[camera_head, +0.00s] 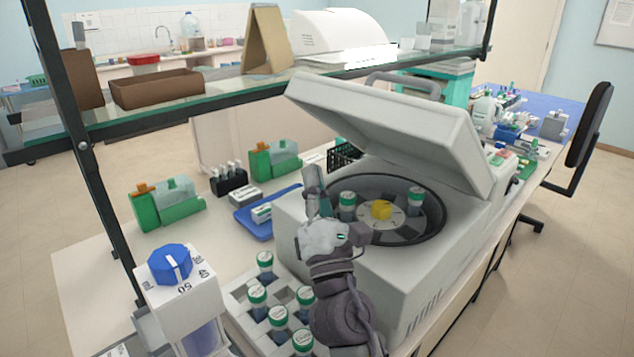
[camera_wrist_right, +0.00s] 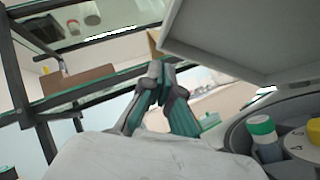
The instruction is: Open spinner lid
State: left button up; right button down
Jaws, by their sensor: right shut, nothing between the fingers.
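The spinner (camera_head: 420,285) is a grey box on the bench in the head view. Its lid (camera_head: 395,125) is raised and tilted up, with a handle on top; the lid's underside (camera_wrist_right: 240,40) fills the upper right of the right wrist view. Inside the round bowl are a rotor with a yellow hub (camera_head: 381,210) and green-capped tubes (camera_head: 347,205). My right gripper (camera_head: 314,190) is upright above the spinner's front-left edge, below the lid and apart from it. In the right wrist view its fingers (camera_wrist_right: 162,75) are together and empty. My left gripper is not in view.
A rack (camera_head: 238,305) of green-capped tubes stands in front of the spinner. A blue tray (camera_head: 262,222) and green boxes (camera_head: 168,205) lie to the left. A glass shelf (camera_head: 230,90) on black posts runs above the bench. A blue-knobbed dispenser (camera_head: 180,290) stands front left.

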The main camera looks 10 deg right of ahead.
jog(key=w+d+r+p, duration=0.1)
jog(key=w+r+p, duration=0.3)
jog(key=w+r, duration=0.1)
jog(key=shift+w+d+r, duration=0.3)
jog(key=shift+w+r, duration=0.05)
jog(key=shift+r, duration=0.1)
